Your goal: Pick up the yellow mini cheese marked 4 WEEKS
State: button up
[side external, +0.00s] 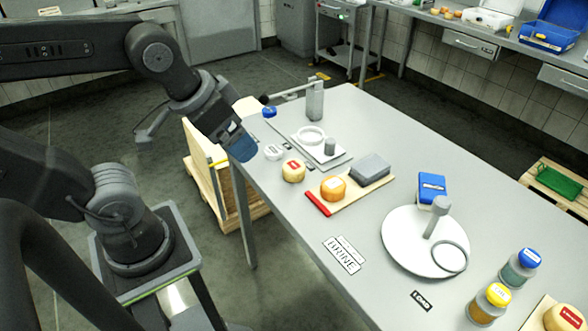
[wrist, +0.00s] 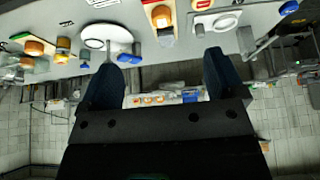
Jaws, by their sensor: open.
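A small yellow cheese (side external: 293,172) with a red label stands on the table near its left edge; it also shows at the top edge of the wrist view (wrist: 201,5). An orange cheese (side external: 333,188) sits on a wooden board to its right. Another yellow-orange cheese (side external: 566,319) with a red label is at the bottom right corner, partly cut off. The label texts are too small to read, so I cannot tell which says 4 WEEKS. My gripper (side external: 241,147) is open and empty, up and left of the nearest yellow cheese. Its two dark fingers (wrist: 162,66) stand wide apart in the wrist view.
The wooden board (side external: 374,187) also carries a grey block (side external: 371,167) and a red strip. A scale-like tray (side external: 336,162) stands behind the yellow cheese. A white disc (side external: 403,253) with a grey post, a blue box (side external: 432,187) and jars (side external: 487,304) are farther right. The front table middle holds a BRINE sign (side external: 343,255).

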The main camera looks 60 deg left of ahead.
jog(key=shift+o, duration=0.4)
jog(key=n+g, duration=0.6)
jog(key=n, duration=1)
send_over(294, 164)
notch_tip(294, 164, down, 10)
jog(key=f, duration=0.8)
jog(key=shift+d, duration=0.25)
jog(key=shift+s+a+f, duration=0.1)
jog(key=shift+a+f, duration=0.05)
jog(key=shift+f, duration=1.2)
jog(key=shift+a+f, duration=0.1)
jog(key=shift+f, duration=1.2)
jog(key=shift+c, duration=0.4)
jog(key=c, duration=1)
